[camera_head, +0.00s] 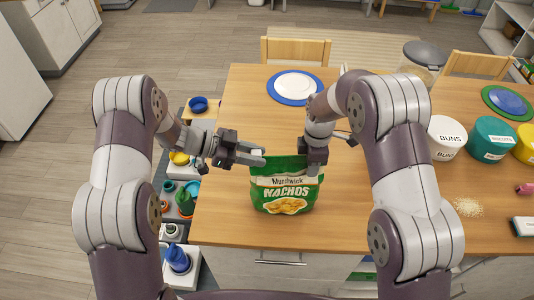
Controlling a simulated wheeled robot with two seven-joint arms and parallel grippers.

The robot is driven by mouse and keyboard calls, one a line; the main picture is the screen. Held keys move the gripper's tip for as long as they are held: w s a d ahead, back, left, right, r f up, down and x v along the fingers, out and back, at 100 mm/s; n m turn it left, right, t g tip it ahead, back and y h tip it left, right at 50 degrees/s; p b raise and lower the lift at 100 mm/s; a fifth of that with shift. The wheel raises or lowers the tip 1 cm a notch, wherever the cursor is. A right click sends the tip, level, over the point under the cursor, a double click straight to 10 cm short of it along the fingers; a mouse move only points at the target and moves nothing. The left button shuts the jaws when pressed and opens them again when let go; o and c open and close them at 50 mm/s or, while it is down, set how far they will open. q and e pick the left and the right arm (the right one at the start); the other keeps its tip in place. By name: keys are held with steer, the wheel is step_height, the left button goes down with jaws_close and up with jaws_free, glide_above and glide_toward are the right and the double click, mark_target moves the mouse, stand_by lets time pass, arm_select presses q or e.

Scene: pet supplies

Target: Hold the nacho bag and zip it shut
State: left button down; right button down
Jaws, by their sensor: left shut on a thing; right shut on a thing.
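The green nacho bag (286,188) stands upright on the wooden table near its front edge, with its printed front facing me. My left gripper (257,157) reaches in from the left and is shut on the bag's top left corner. My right gripper (314,165) comes down from above and is shut at the bag's top right corner. The fingers and the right wrist cover parts of the bag's top edge, and I cannot make out the zip or its slider.
A white plate on a blue mat (290,86) lies at the back of the table. A white buns canister (446,137), a teal canister (490,139) and a yellow one stand at the right. Crumbs (467,207) lie at the front right. Low items sit left of the table.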

steer(key=shift+d, duration=0.15)
arm_select(q)
steer(key=c, duration=0.9)
jaws_free()
steer(key=v, duration=1.2)
steer(key=shift+r, duration=0.1)
arm_select(e)
steer(key=c, duration=0.8)
jaws_free()
steer(key=shift+r, duration=3.7)
